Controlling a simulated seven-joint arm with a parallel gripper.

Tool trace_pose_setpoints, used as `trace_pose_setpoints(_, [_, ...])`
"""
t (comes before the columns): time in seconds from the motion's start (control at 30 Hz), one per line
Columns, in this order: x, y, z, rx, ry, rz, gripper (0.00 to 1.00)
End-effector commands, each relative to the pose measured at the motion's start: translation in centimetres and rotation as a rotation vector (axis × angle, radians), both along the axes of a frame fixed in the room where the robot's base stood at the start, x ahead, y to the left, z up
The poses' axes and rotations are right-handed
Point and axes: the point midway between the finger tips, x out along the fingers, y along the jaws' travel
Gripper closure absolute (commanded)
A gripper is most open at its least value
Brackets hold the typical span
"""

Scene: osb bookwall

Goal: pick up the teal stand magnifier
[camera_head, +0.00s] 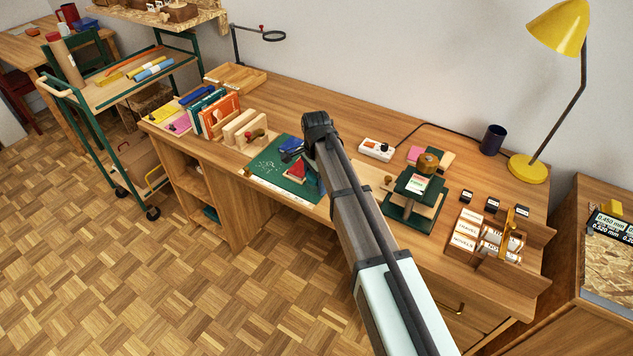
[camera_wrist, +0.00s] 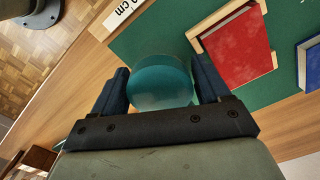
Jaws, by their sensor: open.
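The teal stand magnifier (camera_wrist: 162,82) shows in the wrist view as a round, glossy, see-through teal body. It sits by the edge of the green mat (camera_wrist: 150,38). My gripper (camera_wrist: 157,68) is open, with one dark blue finger on each side of the magnifier. I cannot tell whether either finger touches it. In the head view, my gripper (camera_head: 313,182) is low over the right part of the green mat (camera_head: 268,166), and I cannot make out the magnifier there.
A red book (camera_wrist: 238,46) in a wooden holder and a blue book (camera_wrist: 309,62) lie close by on the mat. A white ruler (camera_wrist: 122,12) lies along its edge. Upright books (camera_head: 218,115) stand left; a dark green press-like stand (camera_head: 405,215) stands right on the desk.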

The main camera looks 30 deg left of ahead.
Motion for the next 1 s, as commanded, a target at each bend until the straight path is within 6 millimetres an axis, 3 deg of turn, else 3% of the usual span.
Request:
trace_pose_setpoints(0.27, [-0.01,0.02,-0.3,0.001,0.0,0.0,0.25])
trace_pose_setpoints(0.77, [-0.01,0.03,-0.28,0.001,0.0,0.0,0.73])
trace_pose_setpoints(1.0, [0.0,0.04,-0.17,0.001,0.0,0.0,0.73])
